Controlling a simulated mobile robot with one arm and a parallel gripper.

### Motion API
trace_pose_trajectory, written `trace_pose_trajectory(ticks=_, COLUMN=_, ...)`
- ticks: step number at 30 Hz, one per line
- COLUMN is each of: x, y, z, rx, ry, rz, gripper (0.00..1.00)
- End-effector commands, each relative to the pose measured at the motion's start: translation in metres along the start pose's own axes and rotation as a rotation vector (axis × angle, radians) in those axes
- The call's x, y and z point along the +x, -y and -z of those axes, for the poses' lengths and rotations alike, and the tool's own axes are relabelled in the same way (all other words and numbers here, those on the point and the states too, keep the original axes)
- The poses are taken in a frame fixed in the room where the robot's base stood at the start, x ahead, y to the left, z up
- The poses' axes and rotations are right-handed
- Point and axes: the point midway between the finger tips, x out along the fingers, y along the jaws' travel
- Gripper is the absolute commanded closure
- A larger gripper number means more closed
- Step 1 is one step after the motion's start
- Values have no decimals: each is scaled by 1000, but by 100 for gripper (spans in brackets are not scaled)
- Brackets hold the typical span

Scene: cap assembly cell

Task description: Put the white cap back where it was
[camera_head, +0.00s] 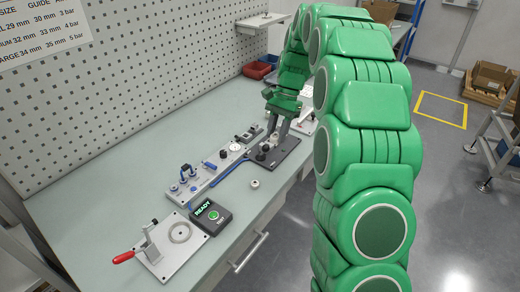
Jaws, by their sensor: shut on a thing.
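My gripper (273,138) points down over a dark grey tray (288,150) at the right end of the fixtures. It is shut on a small part at its fingertips, too small and covered to identify for sure. A small pale round piece (265,147) shows right at the fingertips; I cannot tell whether it is held or sits in the tray. Another small whitish round piece (255,183) with a darker centre lies alone on the bench, in front of the tray. A white disc (235,147) sits on the long grey fixture.
The grey fixture (197,187) with blue knobs runs beside the tray. A black READY box (211,216) and a red-handled clamp plate (168,245) stand at the front left. Red and blue bins (257,70) are at the back. The bench's left side (110,165) is clear.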

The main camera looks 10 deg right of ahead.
Motion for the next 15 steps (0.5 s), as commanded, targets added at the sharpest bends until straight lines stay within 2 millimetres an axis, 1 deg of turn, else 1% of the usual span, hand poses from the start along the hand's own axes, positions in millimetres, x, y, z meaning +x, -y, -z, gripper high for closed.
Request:
trace_pose_trajectory(ticks=2, x=4, y=2, z=-12, rx=-26, ry=-1, rz=-9, gripper=79)
trace_pose_trajectory(ticks=8, x=27, y=4, z=-58, rx=-135, ry=3, rz=-53, gripper=79)
trace_pose_trajectory(ticks=9, x=33, y=4, z=-69, rx=-161, ry=3, rz=-63, gripper=79)
trace_pose_trajectory(ticks=11, x=39, y=3, z=-84, rx=-198, ry=1, rz=-76, gripper=79)
trace_pose_trajectory(ticks=15, x=59, y=-4, z=-118, rx=-283, ry=4, rz=-114, gripper=79)
